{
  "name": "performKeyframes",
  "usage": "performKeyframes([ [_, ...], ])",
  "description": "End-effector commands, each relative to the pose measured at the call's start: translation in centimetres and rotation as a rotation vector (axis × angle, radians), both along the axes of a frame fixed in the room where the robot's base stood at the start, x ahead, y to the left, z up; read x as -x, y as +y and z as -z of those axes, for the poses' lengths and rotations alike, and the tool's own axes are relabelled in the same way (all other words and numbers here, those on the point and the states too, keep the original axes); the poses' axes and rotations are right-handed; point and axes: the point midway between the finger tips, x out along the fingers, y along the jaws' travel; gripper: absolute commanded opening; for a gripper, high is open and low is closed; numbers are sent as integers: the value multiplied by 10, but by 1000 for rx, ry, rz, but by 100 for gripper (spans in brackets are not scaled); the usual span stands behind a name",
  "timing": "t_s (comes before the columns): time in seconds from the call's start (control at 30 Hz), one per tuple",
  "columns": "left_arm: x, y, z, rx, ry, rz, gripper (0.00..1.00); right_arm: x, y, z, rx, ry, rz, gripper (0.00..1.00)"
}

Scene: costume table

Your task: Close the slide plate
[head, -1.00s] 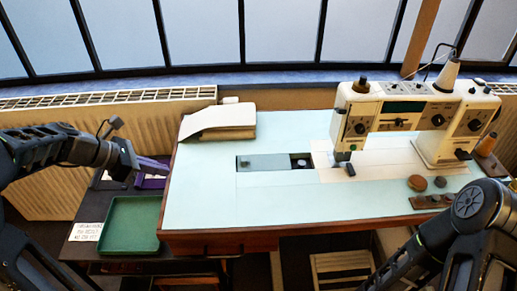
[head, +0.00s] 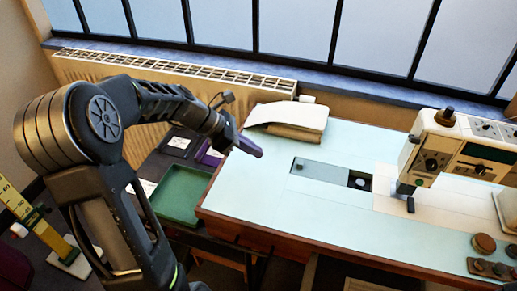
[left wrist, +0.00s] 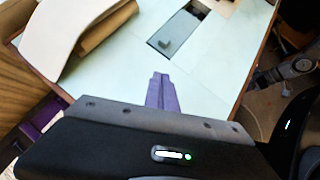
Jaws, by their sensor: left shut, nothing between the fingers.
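The slide plate (head: 322,171) is a grey-blue plate set in the pale table top, left of the sewing machine (head: 460,150). A dark opening (head: 359,181) with a round part inside shows at its right end, so the plate is partly open. The slide plate also shows in the left wrist view (left wrist: 173,34), with a small raised knob on it. My left gripper (head: 262,154) has purple fingers that are shut and empty, above the table's left edge, left of the plate and apart from it. Its fingers (left wrist: 160,76) point toward the plate in the wrist view. My right gripper is out of view.
A cream folded cloth or book (head: 288,116) lies at the back left of the table (head: 270,205). A green tray (head: 180,192) stands on a lower dark surface left of the table. Round knobs (head: 484,243) sit near the front right. The top between gripper and plate is clear.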

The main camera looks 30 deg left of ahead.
Motion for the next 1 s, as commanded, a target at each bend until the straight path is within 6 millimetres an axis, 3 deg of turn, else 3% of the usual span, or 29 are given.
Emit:
performKeyframes([
  [0.4, -37, -43, 58, 4, 3, 1, 0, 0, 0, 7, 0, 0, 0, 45],
  [0.7, -62, -70, 57, 0, 0, 0, 0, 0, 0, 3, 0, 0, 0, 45],
  [1.0, -64, -73, 57, 0, -1, -1, 0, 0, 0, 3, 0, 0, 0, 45],
])
